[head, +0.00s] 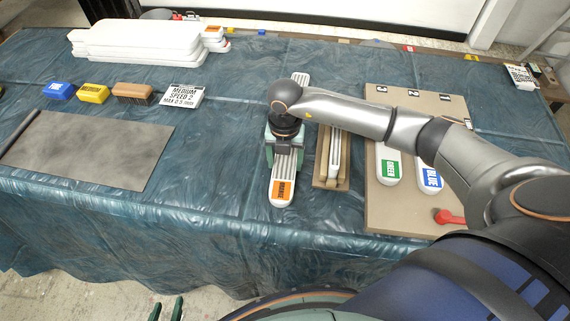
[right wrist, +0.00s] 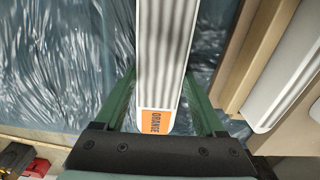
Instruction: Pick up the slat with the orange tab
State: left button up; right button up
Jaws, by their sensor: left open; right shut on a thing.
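The slat with the orange tab (head: 283,190) is long and white with grey stripes, and its tab reads ORANGE. It lies lengthwise left of the wooden holder in the head view. The same slat (right wrist: 164,50) runs between green fingers in the right wrist view, its orange end towards the palm. My right gripper (head: 284,146) is shut on this slat near its middle, and the gripper and wrist hide part of it. I cannot tell whether the slat touches the table. My left gripper (head: 165,309) is open and empty, low in the head view before the table's front edge.
A wooden holder (head: 318,184) with a white slat stands just right. Beyond it, a tan board (head: 390,222) carries slats with green (head: 389,170) and blue (head: 430,180) tabs and a red item (head: 449,217). A grey mat (head: 90,150) lies left; white slats (head: 140,40) are stacked behind.

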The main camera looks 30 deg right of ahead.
jog(key=shift+r, duration=0.15)
jog(key=shift+r, duration=0.25)
notch_tip(320, 180, up, 2)
jog(key=shift+r, duration=0.1)
jog(key=a+r, duration=0.1)
jog(key=s+a+r, duration=0.1)
jog(key=r, duration=0.1)
jog(key=a+r, duration=0.2)
jog(key=shift+s, duration=0.3)
jog(key=s+a+r, duration=0.1)
jog(key=a, duration=0.2)
jog(key=s+a+r, duration=0.2)
jog(key=s+a+r+b, duration=0.1)
jog(key=a+r, duration=0.1)
jog(key=a, duration=0.1)
jog(key=shift+s+a, duration=0.25)
jog(key=shift+a, duration=0.1)
